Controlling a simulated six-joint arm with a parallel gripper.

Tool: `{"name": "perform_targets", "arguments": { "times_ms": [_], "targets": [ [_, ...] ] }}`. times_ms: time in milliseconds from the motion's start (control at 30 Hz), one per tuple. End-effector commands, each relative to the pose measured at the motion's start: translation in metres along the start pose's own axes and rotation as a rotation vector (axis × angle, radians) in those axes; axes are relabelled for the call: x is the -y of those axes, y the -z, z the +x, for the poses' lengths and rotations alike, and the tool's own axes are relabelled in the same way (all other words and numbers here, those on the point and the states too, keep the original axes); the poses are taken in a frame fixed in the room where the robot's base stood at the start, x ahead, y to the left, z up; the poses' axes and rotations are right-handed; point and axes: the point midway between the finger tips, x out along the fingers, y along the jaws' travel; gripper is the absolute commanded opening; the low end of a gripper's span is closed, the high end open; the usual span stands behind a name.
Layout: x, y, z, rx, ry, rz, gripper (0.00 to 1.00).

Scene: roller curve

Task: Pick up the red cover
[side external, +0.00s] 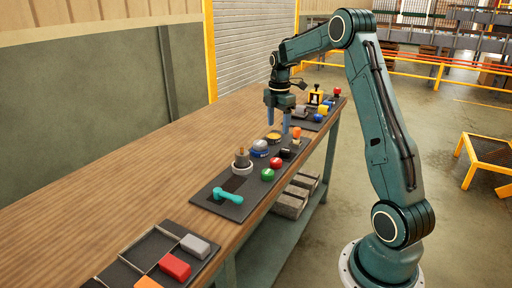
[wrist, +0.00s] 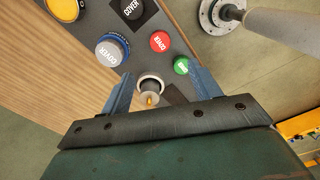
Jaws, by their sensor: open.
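The red cover (wrist: 160,41) is a small round cap with white "COVER" lettering. In the wrist view it lies just beyond my fingertips, nearer the right finger. In the side view the red cover (side external: 275,162) sits on the dark panel on the bench, beside a green cap. My gripper (side external: 278,113) hangs above the panel, behind the red cover in that view, its fingers pointing down. In the wrist view my gripper (wrist: 158,76) is open, fingers wide apart. Nothing is held, and the red cover is untouched.
A white ring with a peg (wrist: 151,87) shows between my fingers. A teal handle (side external: 228,195) lies on the panel. The bench's left side is clear.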

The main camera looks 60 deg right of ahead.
Motion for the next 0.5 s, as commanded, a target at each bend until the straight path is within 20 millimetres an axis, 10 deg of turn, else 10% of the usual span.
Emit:
{"name": "perform_targets", "arguments": {
  "times_ms": [500],
  "targets": [
    [0.001, 0.001, 0.034, -0.001, 0.004, 0.000, 0.62]
  ]
}}
